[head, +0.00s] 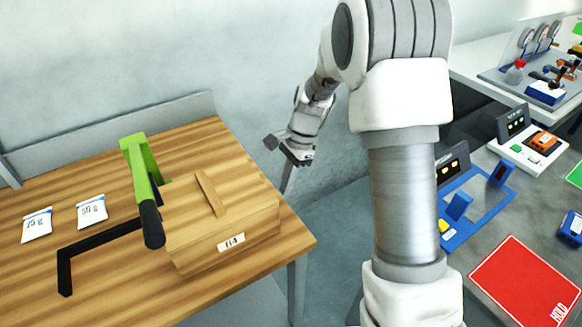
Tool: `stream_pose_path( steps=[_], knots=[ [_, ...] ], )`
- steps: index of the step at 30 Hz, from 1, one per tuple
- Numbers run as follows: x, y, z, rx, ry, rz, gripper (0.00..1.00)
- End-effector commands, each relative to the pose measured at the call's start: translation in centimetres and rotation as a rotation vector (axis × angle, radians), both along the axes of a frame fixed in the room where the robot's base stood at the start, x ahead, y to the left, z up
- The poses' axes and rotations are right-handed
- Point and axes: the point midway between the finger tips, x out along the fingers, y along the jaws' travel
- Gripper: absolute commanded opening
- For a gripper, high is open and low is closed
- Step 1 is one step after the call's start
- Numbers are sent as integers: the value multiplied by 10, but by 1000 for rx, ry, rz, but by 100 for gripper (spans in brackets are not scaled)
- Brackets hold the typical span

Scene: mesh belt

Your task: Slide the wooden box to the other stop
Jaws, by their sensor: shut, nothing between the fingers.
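The wooden box (222,212) sits on the wood-topped table near its right edge, with a raised wooden strip on its lid. Its front carries a white label (231,243), which seems to read "B4". A green bar with a black end (142,165) stands at the box's left side and overlaps it in the view. A black angled strip (95,243) lies on the table left of the box; I cannot tell if it touches the box. My gripper (288,150) is shut and empty, beyond the table's right edge and apart from the box.
Two white labelled packets (91,212) (37,224) lie on the left of the table. A low grey ledge (110,130) runs along the table's back. On the right, a grey bench holds a red "HOLD" mat (522,285), a blue frame and small devices.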

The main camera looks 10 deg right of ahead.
Motion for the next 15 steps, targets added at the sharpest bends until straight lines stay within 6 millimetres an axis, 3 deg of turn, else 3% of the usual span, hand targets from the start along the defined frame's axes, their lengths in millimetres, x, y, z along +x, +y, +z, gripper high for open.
stream_pose_path(
  steps=[1, 6, 15],
  knots=[
    [-2, 5, -7, 0, 3, 3, 0],
    [-11, 28, -3, 0, -1, 3, 0],
    [-16, 38, -4, 0, -1, 0, 0]
  ],
)
